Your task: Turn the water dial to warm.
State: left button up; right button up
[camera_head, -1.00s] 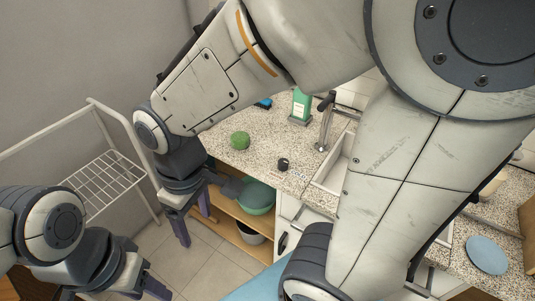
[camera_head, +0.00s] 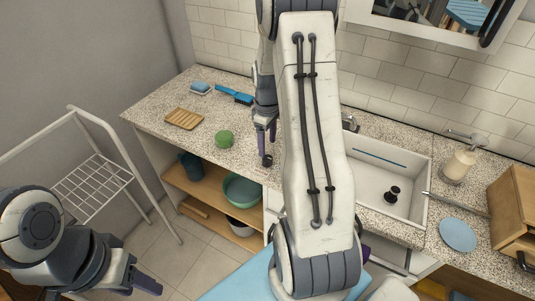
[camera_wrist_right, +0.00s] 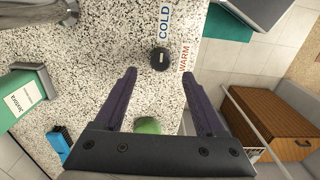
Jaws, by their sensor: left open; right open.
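The water dial (camera_wrist_right: 159,59) is a small round black knob with a short white mark, on the speckled counter in the right wrist view. A blue COLD label (camera_wrist_right: 165,22) and a red WARM label (camera_wrist_right: 186,58) lie beside it. I cannot tell which label the mark points to. In the head view the dial (camera_head: 267,160) sits near the counter's front edge. My right gripper (camera_head: 267,138) is open and points down by the dial; in the wrist view its fingertips (camera_wrist_right: 163,85) are spread, with the dial beyond the gap. My left gripper (camera_head: 143,280) is open, low at the left, far from the counter.
A green ball (camera_head: 224,139) is on the counter left of the dial. A wooden soap rack (camera_head: 184,119), blue brush (camera_head: 234,95) and sponge (camera_head: 200,88) lie farther back. The sink (camera_head: 375,178) is right of my arm. A green bottle (camera_wrist_right: 22,95) shows in the wrist view.

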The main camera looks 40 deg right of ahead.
aim_at(267, 157)
notch_tip(267, 157, down, 6)
jog(key=shift+a+f+p, duration=0.1)
jog(key=shift+p, duration=0.2)
grip_shut()
